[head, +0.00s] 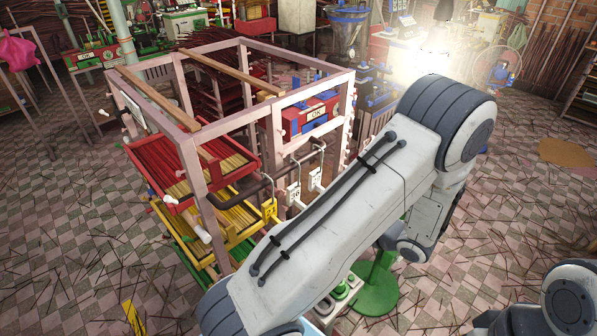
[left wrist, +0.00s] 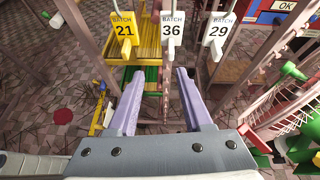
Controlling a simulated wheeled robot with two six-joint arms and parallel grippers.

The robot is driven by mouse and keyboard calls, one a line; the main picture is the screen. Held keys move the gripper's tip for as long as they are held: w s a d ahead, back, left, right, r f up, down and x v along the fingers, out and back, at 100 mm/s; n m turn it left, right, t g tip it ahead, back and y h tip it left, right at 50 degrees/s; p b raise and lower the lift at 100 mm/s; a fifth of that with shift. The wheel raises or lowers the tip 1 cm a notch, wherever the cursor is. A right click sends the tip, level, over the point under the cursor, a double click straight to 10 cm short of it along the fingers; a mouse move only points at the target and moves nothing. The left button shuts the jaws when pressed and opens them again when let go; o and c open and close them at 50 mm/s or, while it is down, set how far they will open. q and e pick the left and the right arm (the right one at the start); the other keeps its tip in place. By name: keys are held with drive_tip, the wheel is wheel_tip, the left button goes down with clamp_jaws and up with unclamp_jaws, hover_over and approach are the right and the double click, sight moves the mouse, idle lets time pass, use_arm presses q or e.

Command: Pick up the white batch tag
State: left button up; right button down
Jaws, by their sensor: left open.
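Two white batch tags hang on hooks at the rack's side. One reads 36 (left wrist: 171,31) and the other reads 29 (left wrist: 217,33). They also show in the head view, the 36 tag (head: 294,193) and the 29 tag (head: 315,178). A yellow tag reading 21 (left wrist: 124,30) hangs to their left. My left gripper (left wrist: 160,76) is open and empty, its two lilac fingers pointing toward the tags. The 36 tag appears beyond the gap between the fingertips, apart from them. In the head view my left arm hides this gripper. My right gripper is not in view.
The pinkish rack (head: 188,150) holds a red tray (head: 155,150) and a yellow tray (head: 245,225) of incense sticks. A dark horizontal bar (head: 270,185) runs near the tags. A green round base (head: 376,290) stands on the floor. Loose sticks litter the tiles.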

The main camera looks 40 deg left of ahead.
sight(303, 204)
use_arm(q)
drive_tip(key=shift+m+t+y, duration=0.3)
drive_tip(key=shift+m, duration=0.3)
drive_tip(key=p+x, duration=0.1)
drive_tip(key=x, duration=0.2)
drive_tip(key=w+x, duration=0.1)
drive_tip(key=x, duration=0.2)
drive_tip(key=shift+w+a+r+p, duration=0.1)
drive_tip(key=shift+w+a+p, duration=0.05)
drive_tip(key=shift+p, duration=0.2)
drive_tip(key=p+x, duration=0.2)
drive_tip(key=x, duration=0.2)
drive_tip(key=shift+w+a, duration=0.15)
drive_tip(key=shift+a, duration=0.2)
drive_tip(key=shift+w+a+f, duration=0.1)
drive_tip(key=shift+a+f, duration=0.25)
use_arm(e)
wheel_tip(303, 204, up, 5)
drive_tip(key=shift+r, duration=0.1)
use_arm(q)
drive_tip(key=shift+c, duration=0.3)
clamp_jaws()
